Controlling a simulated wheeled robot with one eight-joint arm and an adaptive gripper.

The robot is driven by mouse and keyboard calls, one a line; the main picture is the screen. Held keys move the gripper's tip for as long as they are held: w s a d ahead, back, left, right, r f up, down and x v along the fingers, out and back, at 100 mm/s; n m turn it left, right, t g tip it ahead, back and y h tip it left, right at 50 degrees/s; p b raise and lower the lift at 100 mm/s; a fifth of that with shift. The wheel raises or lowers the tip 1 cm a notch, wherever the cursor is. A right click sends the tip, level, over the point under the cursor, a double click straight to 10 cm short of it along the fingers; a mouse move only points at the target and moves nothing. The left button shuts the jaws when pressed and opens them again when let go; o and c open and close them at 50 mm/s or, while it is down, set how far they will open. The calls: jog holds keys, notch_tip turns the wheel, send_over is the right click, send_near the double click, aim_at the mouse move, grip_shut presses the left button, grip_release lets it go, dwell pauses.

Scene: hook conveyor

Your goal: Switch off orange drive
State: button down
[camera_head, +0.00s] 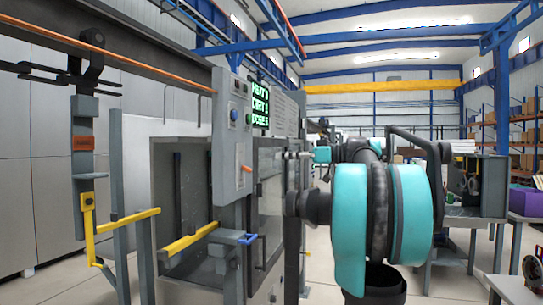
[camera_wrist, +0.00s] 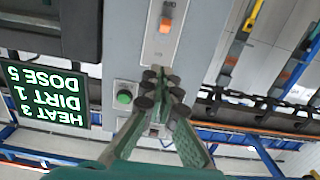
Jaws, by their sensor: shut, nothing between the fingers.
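The orange drive switch is a small orange lever (camera_head: 246,169) sticking out low on the grey control panel (camera_head: 230,150) in the head view. In the wrist view, which is turned upside down, an orange switch (camera_wrist: 165,25) sits on a pale plate on the grey panel. My gripper (camera_wrist: 161,84) is shut and empty in front of the panel, with its dark-padded fingertips together. In the picture they lie below the orange switch and right of a green button (camera_wrist: 124,97). Contact with the panel cannot be told.
A display (camera_head: 260,107) with green text stands beside the panel. Yellow bars (camera_head: 190,240) and a blue handle (camera_head: 236,237) stick out below it. A hanging hook carrier (camera_head: 84,130) is at the left. A workbench (camera_head: 470,220) stands at the right.

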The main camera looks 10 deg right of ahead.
jog(key=shift+f+v, duration=0.25)
jog(key=shift+v, duration=0.85)
jog(key=s+a+f+m+g+h, duration=0.1)
jog(key=s+a+f+m+h, duration=0.15)
jog(key=f, duration=0.95)
jog(key=s+a+f+m+g+h, duration=0.2)
jog(key=s+a+f+h, duration=0.15)
jog(key=f, duration=0.95)
jog(key=s+a+f+m+g+h, duration=0.1)
jog(key=s+a+f+m+h, duration=0.2)
jog(key=f, duration=0.9)
jog(key=s+d+f+m+h, duration=0.1)
jog(key=s+f+m+h, duration=0.1)
jog(key=s+f, duration=0.6)
jog(key=s+d+f+m+h, duration=0.2)
jog(key=s+f+h, duration=0.2)
jog(key=s+f, duration=0.4)
notch_tip(320, 180, down, 6)
jog(key=shift+s+d+f+g, duration=0.1)
jog(key=shift+s+d+g, duration=0.2)
jog(key=shift+s, duration=0.1)
jog(key=shift+m, duration=0.25)
